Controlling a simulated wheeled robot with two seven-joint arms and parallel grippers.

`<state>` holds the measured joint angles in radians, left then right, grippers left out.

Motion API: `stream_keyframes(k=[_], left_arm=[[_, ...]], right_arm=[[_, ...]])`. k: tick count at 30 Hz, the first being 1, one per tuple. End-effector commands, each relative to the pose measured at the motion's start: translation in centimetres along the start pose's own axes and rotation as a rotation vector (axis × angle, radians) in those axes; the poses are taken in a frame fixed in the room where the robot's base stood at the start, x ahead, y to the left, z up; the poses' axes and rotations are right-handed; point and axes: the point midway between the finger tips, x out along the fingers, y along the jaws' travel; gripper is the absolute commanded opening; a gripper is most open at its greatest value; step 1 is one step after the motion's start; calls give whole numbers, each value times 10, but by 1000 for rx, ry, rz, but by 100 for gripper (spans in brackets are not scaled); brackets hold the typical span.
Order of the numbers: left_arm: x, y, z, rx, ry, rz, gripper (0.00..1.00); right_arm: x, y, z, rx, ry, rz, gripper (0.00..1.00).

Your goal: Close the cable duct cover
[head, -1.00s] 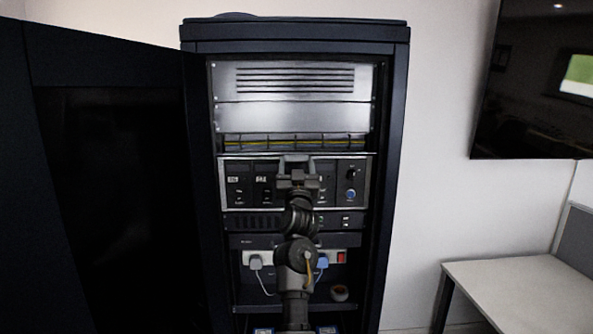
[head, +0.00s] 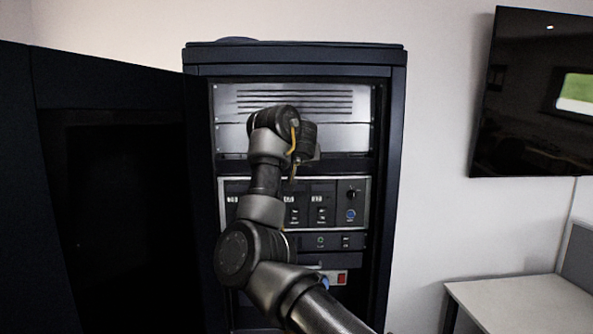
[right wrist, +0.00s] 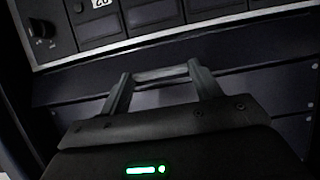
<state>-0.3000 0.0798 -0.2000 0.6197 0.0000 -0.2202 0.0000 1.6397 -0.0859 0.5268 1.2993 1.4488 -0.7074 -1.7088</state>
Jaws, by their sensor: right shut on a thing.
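In the head view, the cable duct is the dark band under the silver vent panel and above the instrument panel. The dark cable duct cover (head: 345,165) shows across it, and no yellow cable shows in the band. My right arm stands in front, and its gripper is mostly hidden there. In the right wrist view, my right gripper (right wrist: 160,78) has its two fingers against the dark cover (right wrist: 255,85), with a light grey bar between them. It is shut on the cover; the exact contact is dim. My left gripper is in neither view.
The instrument panel (head: 335,205) with its knob is just below the band. The silver vent panel (head: 345,105) is above. An open dark cabinet door (head: 115,95) stands at left. A table (head: 520,300) and a wall screen (head: 530,95) are at right.

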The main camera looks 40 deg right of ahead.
Motion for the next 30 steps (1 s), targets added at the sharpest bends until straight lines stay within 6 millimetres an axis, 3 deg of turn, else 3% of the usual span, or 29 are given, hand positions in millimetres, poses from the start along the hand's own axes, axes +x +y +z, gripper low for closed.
stream_keyframes(k=[12, 30], left_arm=[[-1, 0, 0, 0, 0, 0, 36], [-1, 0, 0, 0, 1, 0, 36]], right_arm=[[5, 0, -15, -2, -215, -3, 41], [11, 0, -20, 0, -333, 1, 41]])
